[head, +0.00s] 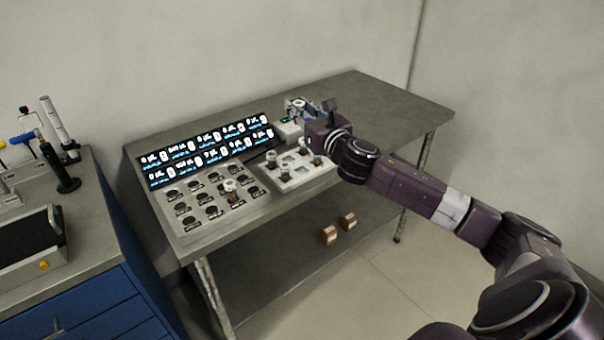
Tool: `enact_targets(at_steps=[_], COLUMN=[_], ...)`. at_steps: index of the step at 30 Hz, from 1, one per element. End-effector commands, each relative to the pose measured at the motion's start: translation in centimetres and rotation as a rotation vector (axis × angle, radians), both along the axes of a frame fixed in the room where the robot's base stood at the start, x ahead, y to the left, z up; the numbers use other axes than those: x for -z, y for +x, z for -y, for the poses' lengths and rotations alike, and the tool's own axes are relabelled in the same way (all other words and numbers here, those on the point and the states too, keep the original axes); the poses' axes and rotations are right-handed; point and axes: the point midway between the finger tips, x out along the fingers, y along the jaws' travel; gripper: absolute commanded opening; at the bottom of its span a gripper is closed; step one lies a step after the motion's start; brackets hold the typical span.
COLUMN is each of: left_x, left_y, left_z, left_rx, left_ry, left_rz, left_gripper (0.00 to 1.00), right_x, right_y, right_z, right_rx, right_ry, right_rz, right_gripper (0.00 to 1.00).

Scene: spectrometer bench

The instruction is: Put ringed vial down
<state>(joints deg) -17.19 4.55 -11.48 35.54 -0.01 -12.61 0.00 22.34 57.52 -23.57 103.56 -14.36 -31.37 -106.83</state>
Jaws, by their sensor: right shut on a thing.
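My right gripper (300,108) is at the back of the grey bench, beyond the white vial rack. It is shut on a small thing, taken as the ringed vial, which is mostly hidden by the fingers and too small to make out. The white rack (312,180) holds several small vials with pale caps and brown contents. A small white block (289,131) stands just below the gripper; I cannot tell whether the held thing touches it. Another capped vial (231,188) stands on the panel of round dark wells (215,222). My left gripper is out of view.
A lit display (210,152) rises behind the well panel. The grey bench (375,100) is bare at its back right. Two brown blocks (329,235) lie on the lower shelf. A blue cabinet (90,306) with lab tools stands at the left.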

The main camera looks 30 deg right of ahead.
Motion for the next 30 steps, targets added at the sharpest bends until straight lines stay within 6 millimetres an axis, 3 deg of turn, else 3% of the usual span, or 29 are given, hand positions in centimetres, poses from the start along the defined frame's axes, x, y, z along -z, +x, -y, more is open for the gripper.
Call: enact_targets(at_steps=[1, 6, 17, 20, 30], left_x=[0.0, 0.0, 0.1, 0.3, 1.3], left_y=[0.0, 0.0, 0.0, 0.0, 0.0], left_z=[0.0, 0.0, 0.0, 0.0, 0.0], left_rx=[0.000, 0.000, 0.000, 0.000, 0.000], left_ry=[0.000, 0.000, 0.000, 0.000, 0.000], left_rz=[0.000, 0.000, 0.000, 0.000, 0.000], left_gripper=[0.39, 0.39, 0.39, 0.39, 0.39], right_x=[-0.9, -2.0, -1.3, 0.6, 9.8], right_y=[0.3, 0.6, 0.7, 0.7, 0.6], right_z=[0.7, 1.4, 1.4, 1.4, 1.4], right_rx=[0.007, 0.014, 0.014, 0.014, 0.015], right_ry=[-0.001, 0.001, 0.003, 0.006, 0.010], right_rz=[0.003, -0.002, -0.004, -0.007, -0.007], right_gripper=[0.00, 0.00, 0.00, 0.00, 0.00])
